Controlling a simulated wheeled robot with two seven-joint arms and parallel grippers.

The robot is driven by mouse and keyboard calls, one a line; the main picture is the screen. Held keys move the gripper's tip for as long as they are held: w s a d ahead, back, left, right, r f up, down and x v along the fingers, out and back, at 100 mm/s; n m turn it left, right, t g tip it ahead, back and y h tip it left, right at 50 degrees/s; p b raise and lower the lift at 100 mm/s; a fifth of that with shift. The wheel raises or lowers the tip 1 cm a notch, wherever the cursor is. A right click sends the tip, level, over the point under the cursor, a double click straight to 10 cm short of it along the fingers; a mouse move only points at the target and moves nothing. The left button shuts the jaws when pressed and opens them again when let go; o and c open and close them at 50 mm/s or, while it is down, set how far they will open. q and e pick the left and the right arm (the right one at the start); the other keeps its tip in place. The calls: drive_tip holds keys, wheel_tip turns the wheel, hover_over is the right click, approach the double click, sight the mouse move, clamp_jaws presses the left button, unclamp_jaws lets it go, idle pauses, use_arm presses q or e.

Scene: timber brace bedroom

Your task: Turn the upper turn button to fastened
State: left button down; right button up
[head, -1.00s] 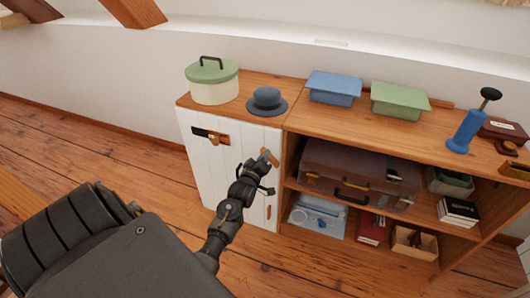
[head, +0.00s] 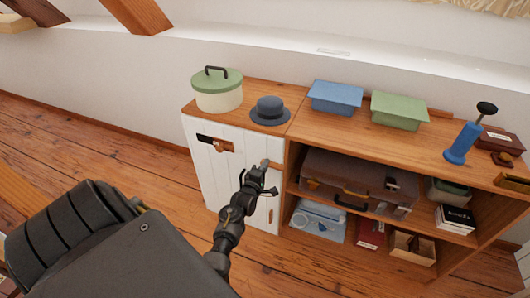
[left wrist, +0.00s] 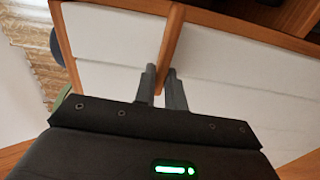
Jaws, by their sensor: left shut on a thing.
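The upper turn button (head: 272,164) is a small wooden bar near the top of the white plank door's (head: 207,178) right edge. In the head view it lies nearly level, reaching toward the divider post. My left gripper (head: 262,172) is at it, shut on it; the fingers partly hide it. In the left wrist view the wooden bar (left wrist: 171,50) runs down between the two grey fingertips (left wrist: 160,85). The lower turn button (head: 270,215) is further down the same edge and stands upright. My right gripper is out of view.
A green-lidded pot (head: 217,92) and a blue hat (head: 270,110) stand on the cabinet top above the door. A wooden catch in a dark slot (head: 214,143) is at the door's upper left. Open shelves with a brown suitcase (head: 358,182) adjoin on the right.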

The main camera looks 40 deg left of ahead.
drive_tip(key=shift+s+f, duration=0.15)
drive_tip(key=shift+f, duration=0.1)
use_arm(q)
drive_tip(key=c, duration=1.5)
unclamp_jaws()
drive_tip(key=shift+o, duration=0.2)
